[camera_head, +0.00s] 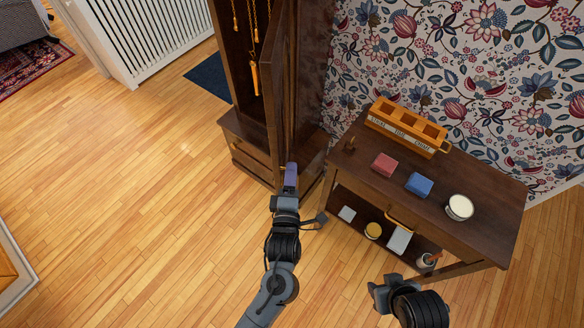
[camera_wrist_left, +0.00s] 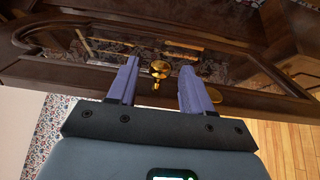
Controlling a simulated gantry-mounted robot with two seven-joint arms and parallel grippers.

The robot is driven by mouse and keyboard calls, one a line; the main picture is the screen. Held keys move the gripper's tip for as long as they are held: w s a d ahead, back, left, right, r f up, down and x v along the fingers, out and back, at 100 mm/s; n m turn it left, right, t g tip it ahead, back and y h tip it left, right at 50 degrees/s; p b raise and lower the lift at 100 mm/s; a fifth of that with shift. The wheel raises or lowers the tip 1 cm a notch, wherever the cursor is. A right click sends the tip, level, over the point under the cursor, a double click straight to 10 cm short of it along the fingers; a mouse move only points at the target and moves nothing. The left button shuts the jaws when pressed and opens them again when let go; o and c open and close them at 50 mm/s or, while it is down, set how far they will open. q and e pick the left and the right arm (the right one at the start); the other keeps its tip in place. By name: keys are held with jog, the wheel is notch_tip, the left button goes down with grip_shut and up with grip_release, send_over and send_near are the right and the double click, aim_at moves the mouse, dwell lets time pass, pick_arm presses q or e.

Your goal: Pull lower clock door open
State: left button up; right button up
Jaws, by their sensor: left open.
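The dark wooden clock case (camera_head: 227,50) stands at the top centre of the head view. Its tall door (camera_head: 278,100) stands swung out from the case, so the inside shows. In the left wrist view the door has a dark frame (camera_wrist_left: 55,75), a glass pane and a small brass knob (camera_wrist_left: 160,67). My left gripper (camera_head: 290,170) is at the door's lower part. In the wrist view its two purple fingers (camera_wrist_left: 158,85) are apart, one on each side of the knob. Whether they touch it is unclear. My right gripper (camera_head: 383,291) is low at the right, away from the clock.
Brass chains and a weight (camera_head: 254,77) hang inside the case. A side table (camera_head: 490,205) stands right of the clock, with a wooden holder (camera_head: 405,130), a red block (camera_head: 385,164), a blue block (camera_head: 419,184) and a white-topped tin (camera_head: 459,207). The floor at left is clear.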

pick_arm(q)
jog(key=shift+w, duration=1.45)
jog(key=shift+c, duration=0.5)
grip_shut()
